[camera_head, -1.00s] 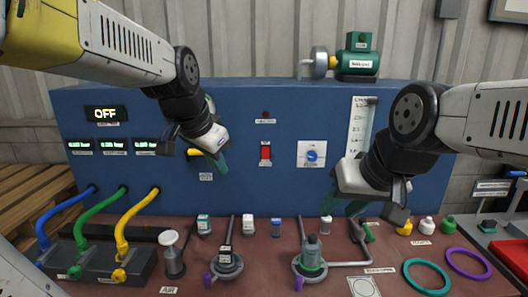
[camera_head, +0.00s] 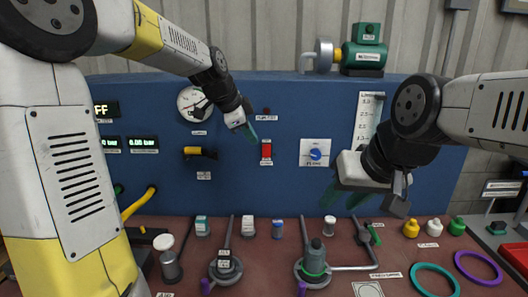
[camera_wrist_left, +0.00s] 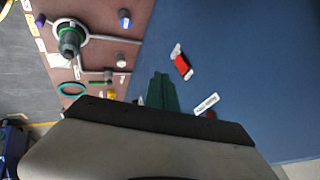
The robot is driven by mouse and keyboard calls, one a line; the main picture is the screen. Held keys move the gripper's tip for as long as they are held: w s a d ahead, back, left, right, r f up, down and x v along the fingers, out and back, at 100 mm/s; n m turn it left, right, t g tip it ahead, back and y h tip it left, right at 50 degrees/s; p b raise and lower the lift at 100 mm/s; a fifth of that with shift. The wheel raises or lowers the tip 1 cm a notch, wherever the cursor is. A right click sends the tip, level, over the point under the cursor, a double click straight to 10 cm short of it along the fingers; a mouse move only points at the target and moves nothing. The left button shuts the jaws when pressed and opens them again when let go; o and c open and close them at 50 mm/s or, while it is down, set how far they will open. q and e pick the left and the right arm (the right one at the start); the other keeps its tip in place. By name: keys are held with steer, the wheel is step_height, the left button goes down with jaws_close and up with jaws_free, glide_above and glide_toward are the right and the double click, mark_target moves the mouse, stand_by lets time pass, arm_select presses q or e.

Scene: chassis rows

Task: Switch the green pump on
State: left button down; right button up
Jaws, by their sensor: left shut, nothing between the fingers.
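The green pump (camera_head: 363,52) stands on top of the blue panel, at the back right of the head view. A red rocker switch (camera_head: 266,150) sits on the panel's front face, left of centre; it also shows in the left wrist view (camera_wrist_left: 182,65). Its rocker position is too small to tell, and its label is not legible. My left gripper (camera_head: 250,134) is shut and empty, just above and left of the red switch. Its green fingers in the left wrist view (camera_wrist_left: 162,92) are apart from the switch. My right gripper (camera_head: 345,198) is open and empty before the panel's right part.
A blue knob (camera_head: 316,154), a yellow-handled valve (camera_head: 201,153) and a round gauge (camera_head: 194,103) are on the panel. Small bottles, stands, a green ring (camera_head: 434,280) and a purple ring (camera_head: 478,267) crowd the bench. My left arm hides the left side.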

mark_target(269, 154)
arm_select(q)
steer(key=w+d+f, duration=0.3)
steer(key=w+f, duration=0.5)
steer(key=shift+w+d+f, duration=0.15)
steer(key=shift+d+f, duration=0.15)
steer(key=shift+f, duration=0.05)
steer(key=shift+w+f, duration=0.1)
steer(key=shift+w, duration=0.15)
stand_by(0.3)
steer(key=shift+r, duration=0.9)
steer(key=shift+w, duration=0.1)
